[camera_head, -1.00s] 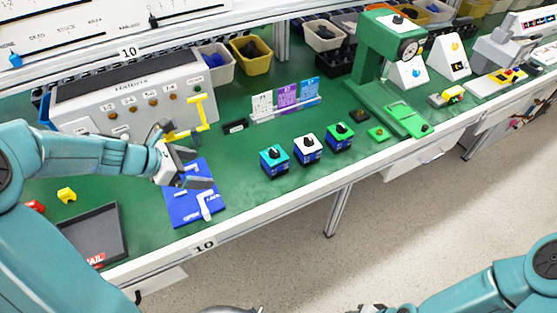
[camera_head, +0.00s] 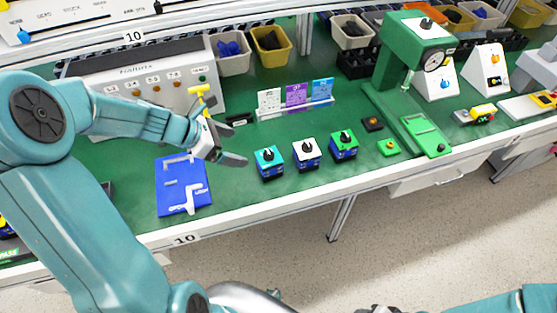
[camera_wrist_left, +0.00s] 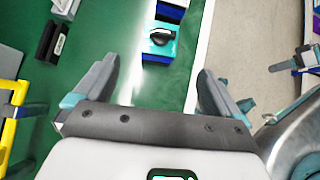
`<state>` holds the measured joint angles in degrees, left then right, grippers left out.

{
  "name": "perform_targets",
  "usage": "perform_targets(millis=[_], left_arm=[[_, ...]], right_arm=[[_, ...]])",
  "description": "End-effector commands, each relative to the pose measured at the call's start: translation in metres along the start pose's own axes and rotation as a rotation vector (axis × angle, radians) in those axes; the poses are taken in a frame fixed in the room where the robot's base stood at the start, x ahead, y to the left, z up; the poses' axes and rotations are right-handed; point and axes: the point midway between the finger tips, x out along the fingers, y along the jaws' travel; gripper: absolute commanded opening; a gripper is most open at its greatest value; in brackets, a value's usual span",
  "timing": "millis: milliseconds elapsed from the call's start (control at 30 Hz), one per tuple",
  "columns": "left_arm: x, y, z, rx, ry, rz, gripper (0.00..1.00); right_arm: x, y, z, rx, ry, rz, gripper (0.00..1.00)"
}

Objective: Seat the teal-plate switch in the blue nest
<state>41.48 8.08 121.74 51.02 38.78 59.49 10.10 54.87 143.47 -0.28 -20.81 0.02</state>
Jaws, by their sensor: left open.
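The teal-plate switch (camera_head: 269,162) stands upright on the green bench, a dark blue box with a teal top and black knob. It also shows in the left wrist view (camera_wrist_left: 160,42), ahead and between the fingers' lines. The blue nest (camera_head: 172,204), a flat blue plate with white and grey raised pieces, lies on the bench left of the switch. My left gripper (camera_head: 238,150) is open and empty, just left of the teal-plate switch and apart from it. Its fingers spread wide in the left wrist view (camera_wrist_left: 158,85).
A white-plate switch (camera_head: 306,153) and a green-plate switch (camera_head: 343,145) stand in a row to the right. A yellow handle (camera_head: 200,100) and grey test box (camera_head: 150,85) are behind my left gripper. A green press (camera_head: 400,75) stands farther right. The bench's front edge is close.

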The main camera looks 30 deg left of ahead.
Motion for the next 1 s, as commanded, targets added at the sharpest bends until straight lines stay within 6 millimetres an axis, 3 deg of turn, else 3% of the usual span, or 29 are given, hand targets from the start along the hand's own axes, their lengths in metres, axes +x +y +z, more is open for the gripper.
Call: perform_targets(millis=[167,500,767,1000], left_arm=[[0.014,-0.001,-0.005,-0.001,0.001,-0.004,0.98],[0.088,-0.001,-0.008,-0.001,0.001,-0.003,0.98],[0.112,0.0,-0.006,0.0,0.001,-0.001,0.98],[0.151,-0.002,-0.005,0.0,0.001,-0.001,0.98]], right_arm=[[0.003,0.001,0.0,0.0,-0.001,0.0,0.45],[0.017,0.006,0.0,0.0,-0.001,0.0,0.45],[0.02,0.007,0.0,0.0,-0.001,0.0,0.45],[0.027,0.01,0.0,0.0,-0.001,0.0,0.45]])
